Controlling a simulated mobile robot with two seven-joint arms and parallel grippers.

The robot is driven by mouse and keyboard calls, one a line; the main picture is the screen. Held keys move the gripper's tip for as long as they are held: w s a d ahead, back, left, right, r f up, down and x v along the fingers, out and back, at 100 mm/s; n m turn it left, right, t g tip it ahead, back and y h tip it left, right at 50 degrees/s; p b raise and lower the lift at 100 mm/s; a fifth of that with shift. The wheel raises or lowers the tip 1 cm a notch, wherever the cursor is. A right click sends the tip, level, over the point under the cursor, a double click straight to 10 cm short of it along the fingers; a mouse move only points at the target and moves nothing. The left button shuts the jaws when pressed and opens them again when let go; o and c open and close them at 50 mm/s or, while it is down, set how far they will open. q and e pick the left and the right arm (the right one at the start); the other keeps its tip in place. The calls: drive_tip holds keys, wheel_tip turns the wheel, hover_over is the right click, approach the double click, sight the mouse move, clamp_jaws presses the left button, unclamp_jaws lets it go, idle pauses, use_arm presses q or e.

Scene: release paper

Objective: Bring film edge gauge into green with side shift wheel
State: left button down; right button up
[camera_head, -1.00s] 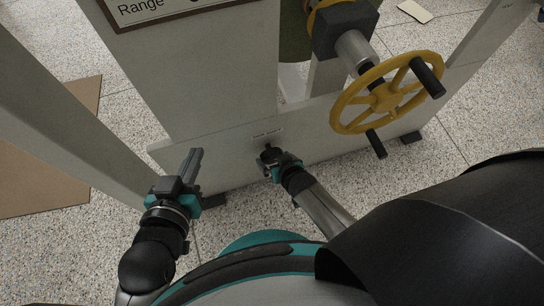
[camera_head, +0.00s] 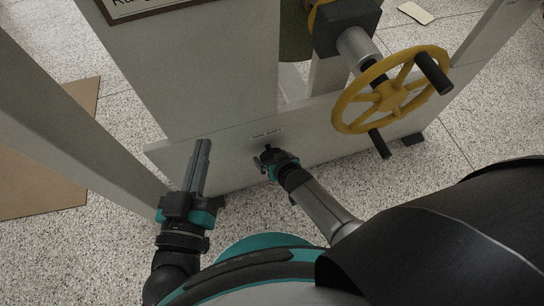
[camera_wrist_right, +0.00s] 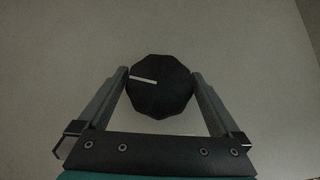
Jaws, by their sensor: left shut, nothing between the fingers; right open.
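A black faceted knob (camera_wrist_right: 160,87) with a white pointer line fills the middle of the right wrist view, set on a pale panel. The open fingers of my right gripper (camera_wrist_right: 161,84) stand on either side of it; I cannot tell whether they touch it. In the head view my right gripper (camera_head: 267,158) is at the low front panel, below a small unreadable label. A yellow handwheel (camera_head: 391,96) with black handles stands at upper right, with no gripper on it. My left gripper (camera_head: 203,147) is shut and empty, left of the knob. No gauge is visible.
The pale machine frame (camera_head: 205,75) rises ahead, with a cut-off sign (camera_head: 140,8) at the top. A slanted pale beam (camera_head: 75,110) stands at left, over a brown sheet (camera_head: 40,175) on the speckled floor. A grey housing and shaft (camera_head: 354,45) carry the handwheel.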

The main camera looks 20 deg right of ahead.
drive_tip(key=shift+c, duration=0.2)
drive_tip(key=c, duration=1)
drive_tip(key=shift+w+y, duration=0.1)
drive_tip(key=shift+y, duration=0.4)
drive_tip(key=shift+c, duration=0.2)
drive_tip(key=shift+a+r+m+y, duration=0.1)
drive_tip(key=shift+a+m+y, duration=0.05)
drive_tip(key=shift+m+y, duration=0.6)
drive_tip(key=o, duration=1.1)
